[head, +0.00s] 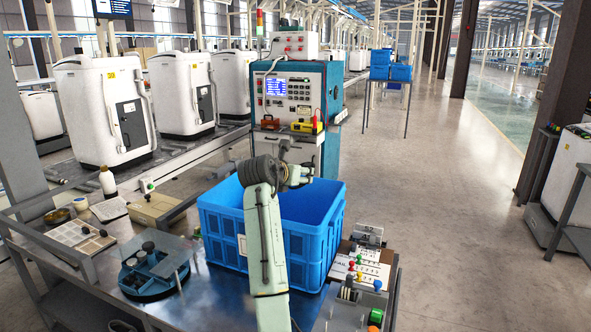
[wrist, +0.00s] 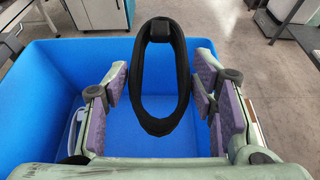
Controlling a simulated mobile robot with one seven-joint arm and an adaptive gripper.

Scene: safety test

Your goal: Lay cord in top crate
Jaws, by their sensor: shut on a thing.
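A black cord coiled into an upright oval loop (wrist: 160,127) sits between the purple-padded fingers of my gripper (wrist: 158,88) in the wrist view. My gripper is shut on it. A blue crate (head: 222,225) stands on the metal table in the head view. My gripper (head: 300,175) is above the crate's opening near its back. In the wrist view the crate's blue wall (wrist: 55,75) and floor lie below and behind the cord, and a pale shape shows low at the left. The cord is not clear in the head view; my arm covers part of the crate.
A round dark tray of parts (head: 150,280) is left of the crate. A board with coloured knobs (head: 362,268) stands close at its right. A teal machine cabinet (head: 330,130) rises behind. The floor at the right is largely clear.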

